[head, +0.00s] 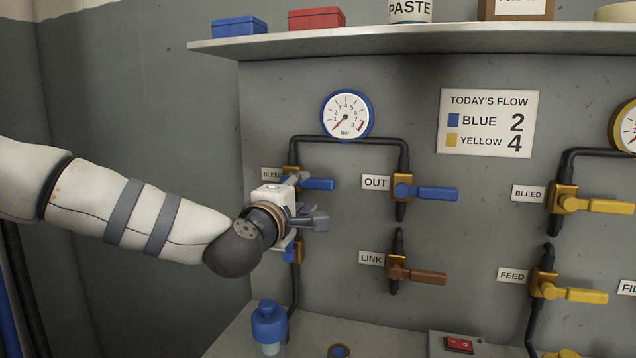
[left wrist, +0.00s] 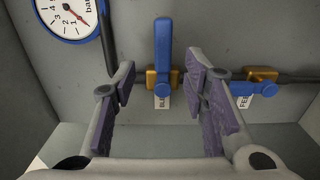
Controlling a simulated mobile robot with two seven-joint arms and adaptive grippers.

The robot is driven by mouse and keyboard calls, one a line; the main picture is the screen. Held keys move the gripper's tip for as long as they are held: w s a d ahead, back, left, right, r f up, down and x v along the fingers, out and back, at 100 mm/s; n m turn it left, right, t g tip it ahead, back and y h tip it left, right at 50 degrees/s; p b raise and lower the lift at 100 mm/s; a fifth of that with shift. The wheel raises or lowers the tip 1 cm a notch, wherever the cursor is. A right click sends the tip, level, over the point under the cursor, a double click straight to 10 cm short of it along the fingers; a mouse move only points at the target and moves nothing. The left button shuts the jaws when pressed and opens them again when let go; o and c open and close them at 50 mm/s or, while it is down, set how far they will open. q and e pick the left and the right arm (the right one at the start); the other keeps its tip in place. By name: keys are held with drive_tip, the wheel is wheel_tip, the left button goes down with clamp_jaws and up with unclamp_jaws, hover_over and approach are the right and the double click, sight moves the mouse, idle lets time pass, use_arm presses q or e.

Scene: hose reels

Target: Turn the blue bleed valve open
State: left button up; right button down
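The blue bleed valve (head: 318,184) is on the wall pipe under the blue gauge, its lever pointing right, level. My left gripper (head: 308,200) is in front of it and hides part of its body and label. In the left wrist view, the blue lever (left wrist: 163,50) shows between the two spread fingers of my left gripper (left wrist: 163,62), with a gap on each side. The gripper is open and holds nothing. How far the fingertips are from the lever in depth I cannot tell. My right gripper is out of view.
A blue feed valve (left wrist: 255,88) is below, mostly hidden by my gripper in the head view. The blue out valve (head: 425,192) and brown link valve (head: 418,275) are to the right. The gauge (head: 346,114) is above. A blue-capped bottle (head: 269,325) stands below.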

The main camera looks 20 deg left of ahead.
sight(315, 188)
use_arm(q)
drive_tip(key=w, duration=0.5)
drive_tip(key=w+f+b, duration=0.1)
drive_tip(key=w, duration=0.2)
drive_tip(key=shift+w+d, duration=0.1)
drive_tip(key=shift+d, duration=0.1)
drive_tip(key=shift+w+r, duration=0.2)
drive_tip(key=shift+w, duration=0.4)
drive_tip(key=shift+r, duration=0.1)
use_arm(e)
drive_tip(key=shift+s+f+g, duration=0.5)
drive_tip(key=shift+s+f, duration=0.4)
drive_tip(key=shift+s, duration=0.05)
use_arm(q)
clamp_jaws()
